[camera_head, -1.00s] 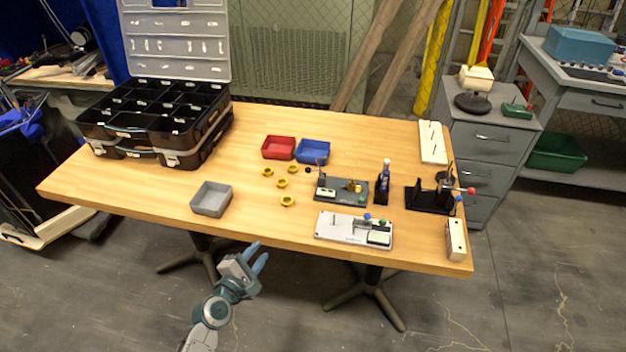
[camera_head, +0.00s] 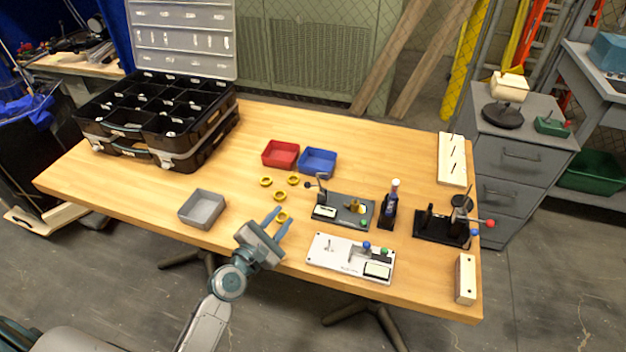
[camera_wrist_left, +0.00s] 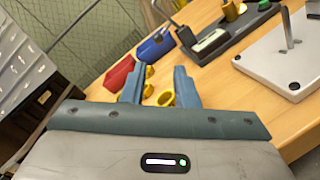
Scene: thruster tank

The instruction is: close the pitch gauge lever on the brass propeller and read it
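A dark grey gauge fixture (camera_head: 329,216) stands right of the table's middle, with a small pale display. A brass-coloured piece (camera_head: 355,205), seemingly the propeller, sits on it. A lever with a dark knob (camera_head: 309,186) stands raised at its left end. The fixture also shows at the top of the left wrist view (camera_wrist_left: 232,42). My left gripper (camera_head: 280,219) is open and empty, left of the fixture and apart from it. Its fingers point toward a yellow ring-like part (camera_head: 282,217), which shows between them in the left wrist view (camera_wrist_left: 165,98). My right gripper is out of view.
Several yellow parts (camera_head: 266,181) lie near red (camera_head: 281,153) and blue (camera_head: 318,161) bins. A grey bin (camera_head: 202,209) is at left. A white fixture (camera_head: 330,259) lies in front of the gauge; a bottle (camera_head: 390,207) and black stand (camera_head: 432,238) are right of it.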

